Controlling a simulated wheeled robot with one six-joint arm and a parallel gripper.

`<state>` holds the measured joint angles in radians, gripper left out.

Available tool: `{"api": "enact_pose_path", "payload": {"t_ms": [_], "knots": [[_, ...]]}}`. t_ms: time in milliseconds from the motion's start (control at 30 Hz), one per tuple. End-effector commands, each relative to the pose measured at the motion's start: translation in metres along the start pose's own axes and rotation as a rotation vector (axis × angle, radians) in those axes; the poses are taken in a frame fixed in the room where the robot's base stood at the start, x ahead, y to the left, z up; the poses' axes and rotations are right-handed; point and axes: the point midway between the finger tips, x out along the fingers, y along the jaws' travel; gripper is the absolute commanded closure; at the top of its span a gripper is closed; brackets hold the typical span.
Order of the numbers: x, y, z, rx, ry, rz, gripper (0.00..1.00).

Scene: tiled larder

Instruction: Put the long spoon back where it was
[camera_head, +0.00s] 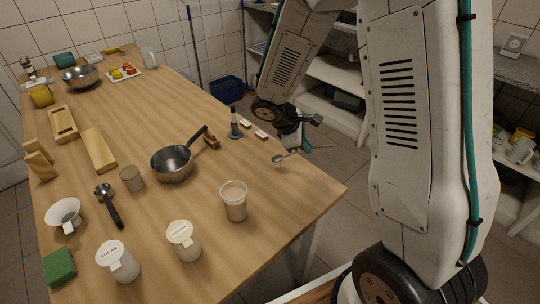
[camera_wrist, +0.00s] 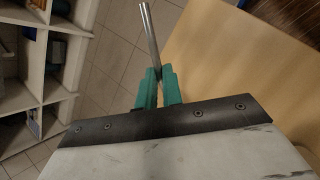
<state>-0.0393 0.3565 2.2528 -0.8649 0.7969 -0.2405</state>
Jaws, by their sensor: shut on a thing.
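The long spoon shows in the head view as a small metal bowl (camera_head: 278,158) with a thin handle running up right to my gripper (camera_head: 299,148), near the table's right edge. I cannot tell if the spoon touches the table. In the wrist view, my gripper (camera_wrist: 158,86) has teal fingers close together on the spoon's metal handle (camera_wrist: 149,35), which sticks out past the fingertips. The spoon's bowl is not visible there. The spot where the spoon was before cannot be told from these frames.
The wooden table (camera_head: 285,205) has bare room at its right front. A pan (camera_head: 172,164), a dark upright tool on a base (camera_head: 235,125), a cup (camera_head: 233,200), labelled jars (camera_head: 184,243) and a black-handled scoop (camera_head: 110,205) stand on it. White shelves (camera_head: 325,112) stand behind my arm.

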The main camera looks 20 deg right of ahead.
Motion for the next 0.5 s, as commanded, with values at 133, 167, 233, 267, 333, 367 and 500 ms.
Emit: {"api": "enact_pose_path", "payload": {"t_ms": [133,167,233,267,333,367,500], "knots": [[-0.01,-0.032,-0.024,0.254,0.151,-0.18,1.0],[-0.014,-0.036,-0.03,0.303,0.177,-0.207,1.0],[-0.024,-0.045,-0.046,0.416,0.233,-0.262,1.0],[-0.029,-0.048,-0.053,0.463,0.252,-0.281,1.0],[-0.041,-0.05,-0.067,0.563,0.291,-0.316,1.0],[-0.045,-0.05,-0.072,0.597,0.303,-0.327,1.0],[-0.054,-0.05,-0.084,0.681,0.325,-0.351,1.0]]}}
